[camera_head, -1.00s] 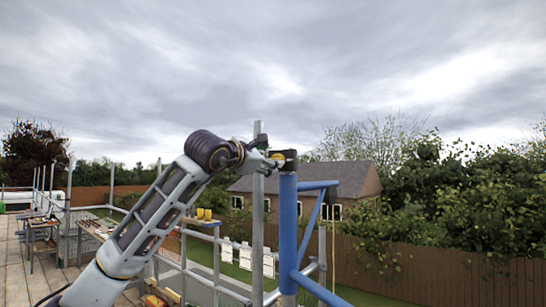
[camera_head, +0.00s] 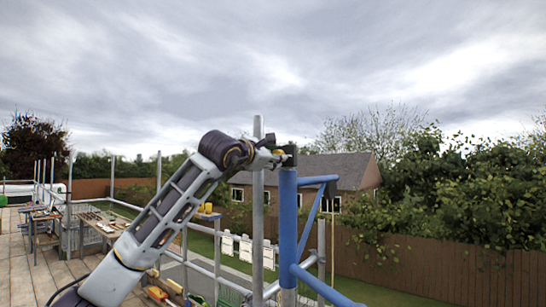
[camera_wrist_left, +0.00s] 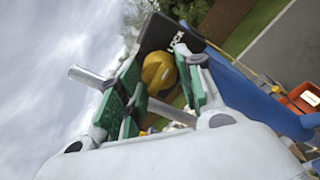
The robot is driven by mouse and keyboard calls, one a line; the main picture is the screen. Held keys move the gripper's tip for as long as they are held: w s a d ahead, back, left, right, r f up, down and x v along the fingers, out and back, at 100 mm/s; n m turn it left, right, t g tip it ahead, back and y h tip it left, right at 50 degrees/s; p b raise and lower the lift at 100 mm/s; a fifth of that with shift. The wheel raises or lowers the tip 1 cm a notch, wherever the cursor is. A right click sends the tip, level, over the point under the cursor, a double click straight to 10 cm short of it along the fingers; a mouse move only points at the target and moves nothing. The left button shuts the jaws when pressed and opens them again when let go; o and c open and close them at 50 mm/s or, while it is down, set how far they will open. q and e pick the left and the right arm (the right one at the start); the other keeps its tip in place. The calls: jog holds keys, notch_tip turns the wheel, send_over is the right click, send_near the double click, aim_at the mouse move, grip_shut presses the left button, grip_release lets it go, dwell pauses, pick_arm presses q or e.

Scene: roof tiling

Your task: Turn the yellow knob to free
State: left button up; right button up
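The yellow knob (camera_wrist_left: 158,72) is round and sits on a dark block (camera_wrist_left: 160,34), which shows in the head view (camera_head: 290,155) on top of a thick blue post (camera_head: 288,215). My left gripper (camera_wrist_left: 162,68) reaches the knob from the left, its two green-padded fingers apart, one on each side of it. The knob shows between the fingertips, with little space on either side. I cannot tell whether the pads press on it. In the head view the left gripper (camera_head: 277,156) hides most of the knob. My right gripper is not in view.
A grey upright pole (camera_head: 258,215) stands close by the left wrist. Blue braces (camera_head: 312,220) run off the post to the right. Grey guardrails and workbenches (camera_head: 100,222) stand at the left. A brown fence (camera_head: 440,265) runs behind.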

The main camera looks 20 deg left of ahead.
pick_arm(q)
jog(key=c, duration=0.5)
jog(key=shift+o, duration=0.2)
jog(key=shift+n+b, duration=0.3)
jog(key=shift+n, duration=0.1)
jog(key=n+b, duration=0.2)
jog(key=n, duration=0.6)
jog(key=n+g+h+b, duration=0.1)
jog(key=n+b, duration=0.2)
jog(key=n, duration=0.5)
jog(key=shift+a+r+g+b, duration=0.15)
jog(key=shift+a+g+b, duration=0.05)
jog(key=shift+g+b, duration=0.15)
jog(key=o, duration=1.1)
jog(key=shift+c, duration=0.2)
